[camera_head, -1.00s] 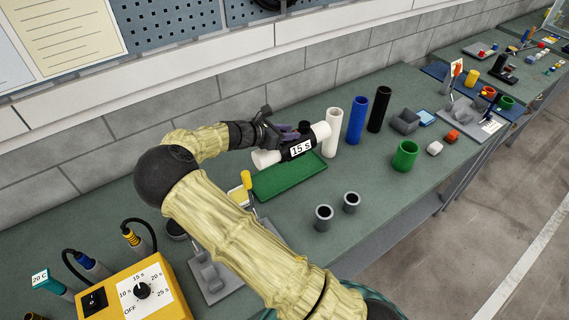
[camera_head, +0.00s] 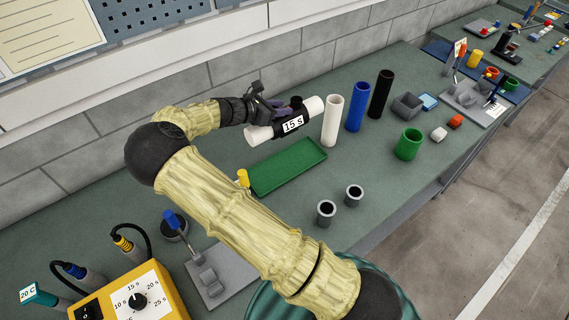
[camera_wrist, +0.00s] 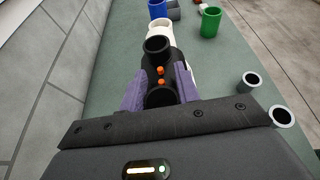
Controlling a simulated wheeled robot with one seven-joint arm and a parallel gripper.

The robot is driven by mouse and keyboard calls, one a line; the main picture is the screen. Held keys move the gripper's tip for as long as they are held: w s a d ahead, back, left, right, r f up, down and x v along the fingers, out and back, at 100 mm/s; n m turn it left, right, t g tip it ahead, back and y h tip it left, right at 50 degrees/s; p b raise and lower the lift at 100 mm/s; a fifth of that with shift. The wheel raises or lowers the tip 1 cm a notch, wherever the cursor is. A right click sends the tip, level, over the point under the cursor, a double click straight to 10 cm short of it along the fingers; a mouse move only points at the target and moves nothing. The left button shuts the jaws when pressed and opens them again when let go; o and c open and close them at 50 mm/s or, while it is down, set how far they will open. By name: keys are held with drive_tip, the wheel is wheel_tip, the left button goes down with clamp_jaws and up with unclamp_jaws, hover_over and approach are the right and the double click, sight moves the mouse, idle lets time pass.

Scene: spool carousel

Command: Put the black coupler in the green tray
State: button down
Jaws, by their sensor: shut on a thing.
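The black coupler (camera_head: 281,128) carries a white "15 S" label and has a white pipe in each end. My gripper (camera_head: 281,109) is shut on it. In the wrist view, the purple fingers of my gripper (camera_wrist: 160,88) sit on either side of the coupler (camera_wrist: 161,62), which shows two orange spots and dark round openings. The green tray (camera_head: 290,168) lies empty on the bench. In the head view, the coupler appears just beyond the tray's back edge, raised and apart from it. The tray is not seen in the wrist view.
White (camera_head: 332,121), blue (camera_head: 356,108) and black (camera_head: 380,94) tubes stand right of the coupler. Two grey cups (camera_head: 326,213) and a green cup (camera_head: 409,145) stand on the bench. An orange timer box (camera_head: 135,298) is front left. A wall runs behind.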

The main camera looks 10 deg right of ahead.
sight(273, 133)
drive_tip(key=shift+f, duration=0.4)
drive_tip(key=shift+s+f+b, duration=0.4)
drive_tip(key=shift+f+b, duration=0.15)
drive_tip(key=shift+b, duration=0.35)
wheel_tip(273, 133, down, 7)
drive_tip(key=b, duration=0.7)
drive_tip(key=shift+w+f, duration=0.15)
drive_tip(key=shift+s+a+r, duration=0.2)
drive_tip(key=shift+s+a, duration=0.35)
drive_tip(key=shift+a, duration=0.15)
drive_tip(key=shift+s+a+r+t, duration=0.2)
drive_tip(key=shift+a+t, duration=0.1)
drive_tip(key=shift+a, duration=0.4)
